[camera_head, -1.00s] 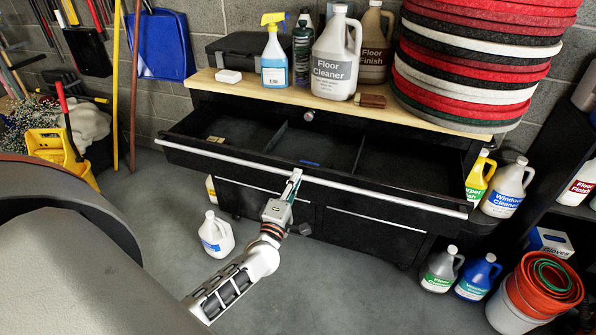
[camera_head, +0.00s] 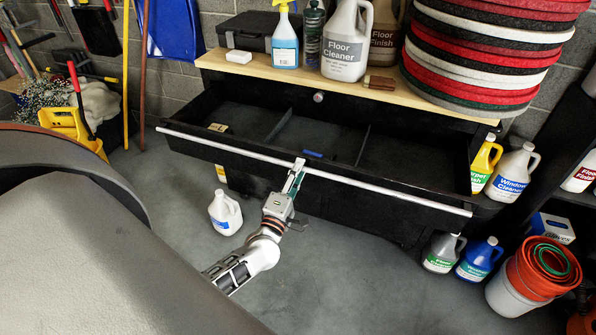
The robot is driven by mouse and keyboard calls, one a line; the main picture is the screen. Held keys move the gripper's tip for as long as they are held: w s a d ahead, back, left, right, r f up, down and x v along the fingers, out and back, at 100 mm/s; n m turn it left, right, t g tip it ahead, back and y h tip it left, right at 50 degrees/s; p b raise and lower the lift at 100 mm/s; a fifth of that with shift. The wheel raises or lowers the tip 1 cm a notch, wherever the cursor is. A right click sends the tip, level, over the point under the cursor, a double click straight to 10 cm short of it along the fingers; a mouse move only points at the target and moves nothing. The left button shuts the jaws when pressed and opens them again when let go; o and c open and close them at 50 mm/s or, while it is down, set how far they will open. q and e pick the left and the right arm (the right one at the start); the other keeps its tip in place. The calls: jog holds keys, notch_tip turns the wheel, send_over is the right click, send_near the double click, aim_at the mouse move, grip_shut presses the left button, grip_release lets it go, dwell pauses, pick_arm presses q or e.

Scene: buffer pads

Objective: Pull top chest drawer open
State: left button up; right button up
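The black chest (camera_head: 385,225) stands against the wall under a wooden top. Its top drawer (camera_head: 222,157) is pulled well out, and its divided inside shows from above, with a few small items in it. A long silver handle bar (camera_head: 380,187) runs along the drawer's front edge. My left gripper (camera_head: 296,172) is at the middle of this bar, with its fingers at the bar and appearing closed around it. The fingertips are partly hidden at the bar. My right gripper is out of view.
Bottles and a stack of red, black and white pads (camera_head: 485,50) stand on the wooden top (camera_head: 240,67). A white jug (camera_head: 225,213) is on the floor left of my arm. More jugs and orange buckets (camera_head: 540,270) are at the right.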

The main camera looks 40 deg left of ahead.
pick_arm(q)
jog(key=shift+s, duration=0.1)
jog(key=v, duration=1.1)
jog(key=shift+s, duration=0.4)
jog(key=shift+d+f, duration=0.15)
jog(key=shift+f, duration=0.05)
jog(key=s+d+f+m+g+h, duration=0.2)
jog(key=d+f+m+h, duration=0.15)
jog(key=d+m, duration=0.3)
jog(key=s+d+f+m+g+h, duration=0.1)
jog(key=d+f+m+h, duration=0.1)
jog(key=d+m+h, duration=0.35)
jog(key=s+d+f+m+g, duration=0.2)
jog(key=s+f+m+g, duration=0.1)
jog(key=m, duration=0.3)
jog(key=s+d+f+m+g+y, duration=0.1)
jog(key=s+f+m+g, duration=0.1)
jog(key=s+f+m, duration=0.3)
jog(key=shift+d+m+g+y, duration=0.3)
jog(key=shift+d+m+g, duration=0.1)
jog(key=shift+m, duration=0.6)
